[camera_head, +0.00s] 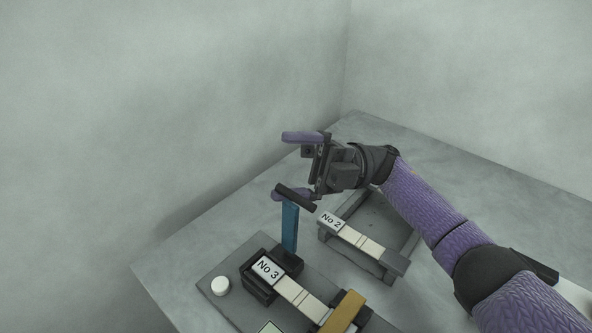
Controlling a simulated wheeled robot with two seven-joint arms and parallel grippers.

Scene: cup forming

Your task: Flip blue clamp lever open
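The blue clamp lever (290,227) stands nearly upright from a black clamp block beside the "No 3" label (267,269). A dark crossbar handle (296,198) sits across its top. My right gripper (285,167) is open, with its two purple fingers spread wide apart. Its lower finger overlaps the crossbar handle in the head view, partly behind it. I cannot tell whether they touch. Nothing shows between the fingers. My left gripper is not in view.
The "No 3" fixture has a white round knob (220,286) and a yellow-brown block (344,312). A grey "No 2" fixture (391,263) stands behind, below my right forearm. The grey table (180,262) is bare at the left, with walls behind it.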

